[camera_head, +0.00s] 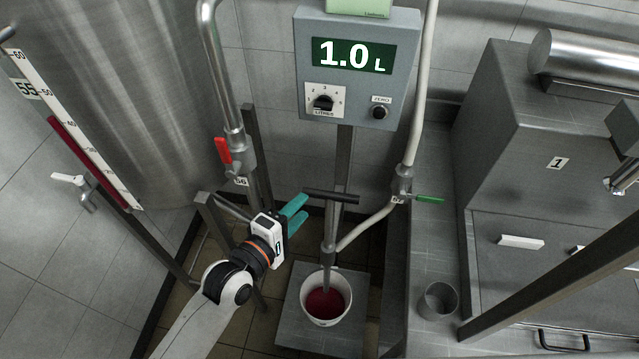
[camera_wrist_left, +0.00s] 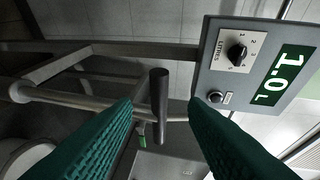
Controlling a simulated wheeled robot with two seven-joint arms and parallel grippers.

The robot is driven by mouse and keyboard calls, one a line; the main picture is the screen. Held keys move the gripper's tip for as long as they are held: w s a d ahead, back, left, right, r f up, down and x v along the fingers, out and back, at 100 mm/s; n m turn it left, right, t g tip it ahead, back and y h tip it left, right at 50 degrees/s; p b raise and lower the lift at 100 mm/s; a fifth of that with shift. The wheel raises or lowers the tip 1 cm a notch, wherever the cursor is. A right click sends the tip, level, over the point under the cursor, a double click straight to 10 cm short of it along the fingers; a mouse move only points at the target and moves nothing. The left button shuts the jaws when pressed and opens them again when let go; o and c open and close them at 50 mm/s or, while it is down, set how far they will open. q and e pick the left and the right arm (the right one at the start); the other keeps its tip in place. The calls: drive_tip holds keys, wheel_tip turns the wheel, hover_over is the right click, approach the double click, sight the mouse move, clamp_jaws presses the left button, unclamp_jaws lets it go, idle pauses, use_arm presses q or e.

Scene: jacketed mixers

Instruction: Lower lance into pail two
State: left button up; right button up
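The lance (camera_head: 329,235) is an upright grey tube with a dark crossbar handle (camera_head: 331,197) and a pale hose joined to its side. Its thin lower end overlaps the mouth of a white pail (camera_head: 309,311) holding dark red liquid; I see no number on this pail. My left gripper (camera_head: 303,212) has teal fingers, is open and empty, and is just left of the handle. In the left wrist view the handle (camera_wrist_left: 158,105) shows between and beyond the open fingers (camera_wrist_left: 160,104). My right gripper is not in view.
The pail stands on a grey platform (camera_head: 290,325). A grey box (camera_head: 358,70) above reads 1.0 L. A red-handled valve (camera_head: 224,151) hangs at left and a green-handled valve (camera_head: 429,199) at right. A metal cup (camera_head: 438,300) stands on the right ledge.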

use_arm(q)
drive_tip(key=p+x, duration=0.1)
drive_tip(key=x, duration=0.7)
drive_tip(key=shift+w, duration=0.35)
drive_tip(key=shift+f, duration=0.15)
clamp_jaws()
